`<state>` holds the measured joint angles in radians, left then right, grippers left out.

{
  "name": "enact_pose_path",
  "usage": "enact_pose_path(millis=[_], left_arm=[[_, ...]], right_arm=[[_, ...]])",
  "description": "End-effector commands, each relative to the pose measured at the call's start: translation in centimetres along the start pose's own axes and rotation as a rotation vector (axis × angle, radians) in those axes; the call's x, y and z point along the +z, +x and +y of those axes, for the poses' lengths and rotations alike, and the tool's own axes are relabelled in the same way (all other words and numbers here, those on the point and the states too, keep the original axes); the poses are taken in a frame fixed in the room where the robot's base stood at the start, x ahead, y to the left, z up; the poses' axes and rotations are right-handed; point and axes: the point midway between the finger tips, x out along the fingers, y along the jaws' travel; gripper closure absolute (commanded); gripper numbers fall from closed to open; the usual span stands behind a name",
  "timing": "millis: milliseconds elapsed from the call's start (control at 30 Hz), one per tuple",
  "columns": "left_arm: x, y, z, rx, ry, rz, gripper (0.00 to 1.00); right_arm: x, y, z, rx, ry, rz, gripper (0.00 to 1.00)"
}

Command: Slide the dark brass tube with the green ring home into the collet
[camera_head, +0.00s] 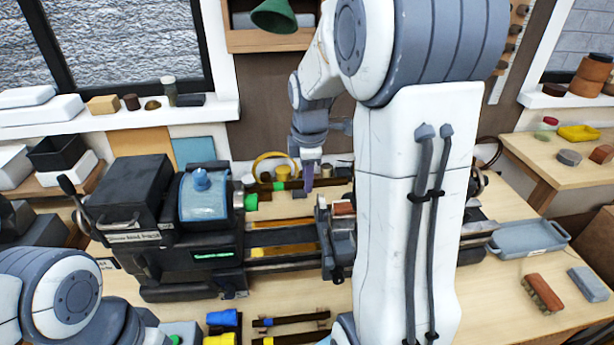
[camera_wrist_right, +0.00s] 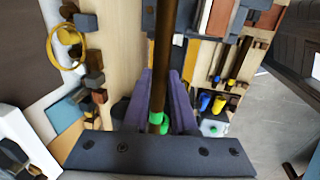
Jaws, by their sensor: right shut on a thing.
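The dark brass tube (camera_wrist_right: 163,50) runs lengthwise between the purple fingers of my right gripper (camera_wrist_right: 160,78) in the right wrist view. My right gripper is shut on it. Green (camera_wrist_right: 155,118) shows at the tube's end near the palm plate, in two patches. In the head view, my right gripper (camera_head: 308,178) is above the lathe bed, right of the dark headstock (camera_head: 205,235). A green ring (camera_head: 250,202) shows close against the headstock's right side, where the collet would be. I cannot tell how deep the tube sits. My left gripper is out of view.
The black lathe carriage (camera_head: 338,240) stands on the bed rails (camera_head: 285,253). A yellow coil (camera_head: 275,160) lies behind. Blue and yellow cups (camera_head: 222,318) and tubes (camera_head: 290,320) lie in front. A blue-grey tray (camera_head: 528,238) is at right. My right arm hides the middle right of the bench.

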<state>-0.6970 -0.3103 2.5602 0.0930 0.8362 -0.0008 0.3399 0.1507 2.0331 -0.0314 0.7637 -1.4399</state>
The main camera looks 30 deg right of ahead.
Motion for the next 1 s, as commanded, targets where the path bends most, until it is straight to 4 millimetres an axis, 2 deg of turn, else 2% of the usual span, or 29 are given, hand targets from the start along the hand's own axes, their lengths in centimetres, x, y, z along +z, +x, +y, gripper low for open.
enact_pose_path(millis=[633,733,1000], left_arm=[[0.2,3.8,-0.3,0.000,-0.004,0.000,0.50],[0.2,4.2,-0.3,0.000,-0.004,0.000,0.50],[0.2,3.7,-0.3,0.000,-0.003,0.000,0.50]], right_arm=[[-0.1,4.1,-0.8,0.001,-0.001,0.000,1.00],[-0.8,4.2,-0.8,0.001,-0.003,0.001,1.00],[-0.7,3.9,-0.8,0.001,0.000,0.000,1.00]])
